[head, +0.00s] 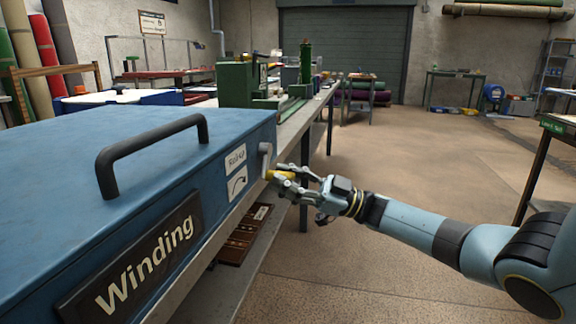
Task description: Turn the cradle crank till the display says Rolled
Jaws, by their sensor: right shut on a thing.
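A large blue cradle housing (60,150) with a black handle on top fills the left of the head view. The dark display (135,262) on its front face reads "Winding". Near its right end, a grey crank arm (265,158) carries a yellow grip (272,175). My right gripper (284,176) comes in from the right and is shut on the yellow grip; its fingers partly hide it. My left gripper is not in view.
The housing stands on a long grey bench (222,258) that runs away to the back. A green machine (245,88) stands farther along it. A brown item (240,240) lies on a shelf below. The concrete floor (400,180) to the right is open, up to a table (545,145).

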